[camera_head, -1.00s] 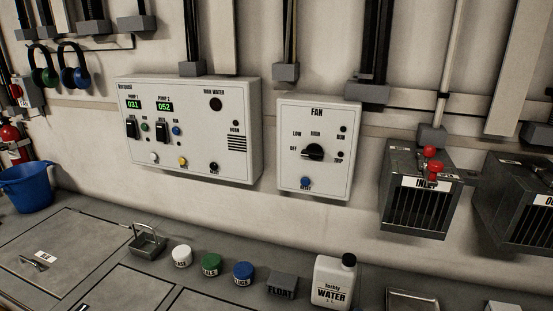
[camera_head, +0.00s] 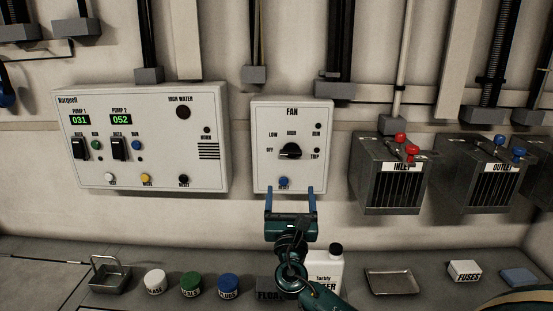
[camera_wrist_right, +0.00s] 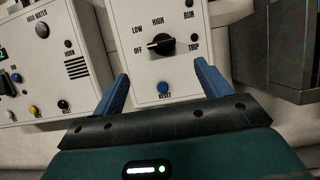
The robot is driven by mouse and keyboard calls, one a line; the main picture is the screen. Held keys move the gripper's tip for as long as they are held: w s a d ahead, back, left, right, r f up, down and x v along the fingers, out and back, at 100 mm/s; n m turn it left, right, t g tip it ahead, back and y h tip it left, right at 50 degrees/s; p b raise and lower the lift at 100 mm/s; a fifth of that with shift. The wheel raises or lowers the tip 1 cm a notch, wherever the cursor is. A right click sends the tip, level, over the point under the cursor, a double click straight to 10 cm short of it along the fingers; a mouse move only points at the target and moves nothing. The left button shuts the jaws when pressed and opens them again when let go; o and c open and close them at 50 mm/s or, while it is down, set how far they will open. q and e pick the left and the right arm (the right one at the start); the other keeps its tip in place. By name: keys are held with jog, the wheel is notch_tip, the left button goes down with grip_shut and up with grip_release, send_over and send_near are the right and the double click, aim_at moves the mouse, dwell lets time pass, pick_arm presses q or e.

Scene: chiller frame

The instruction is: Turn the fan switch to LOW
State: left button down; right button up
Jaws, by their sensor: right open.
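The white FAN panel (camera_head: 259,120) is on the wall in the middle of the head view. Its black rotary switch (camera_head: 290,151) sits among the labels OFF, LOW and HIGH, with its pointer toward OFF. The switch also shows in the right wrist view (camera_wrist_right: 161,44), its white mark toward OFF. A blue RESET button (camera_head: 284,182) is below the switch. My right gripper (camera_head: 290,190) is open and empty at the panel's lower edge, below the switch. Its blue fingers (camera_wrist_right: 164,83) stand wide apart on either side of RESET in the wrist view. My left gripper is not in view.
A pump panel (camera_head: 140,183) is left of the fan panel. INLET (camera_head: 389,188) and OUTLET (camera_head: 490,186) boxes are to the right. Below are a water bottle (camera_head: 334,262), jars including a blue-lidded one (camera_head: 229,286), and a metal tray (camera_head: 391,282).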

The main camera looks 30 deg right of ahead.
aim_at(291, 156)
jog(key=p+x, duration=0.1)
jog(key=x, duration=1.2)
jog(key=shift+d+f+p, duration=0.1)
jog(key=shift+p, duration=0.25)
jog(key=shift+c, duration=0.4)
jog(key=c, duration=0.9)
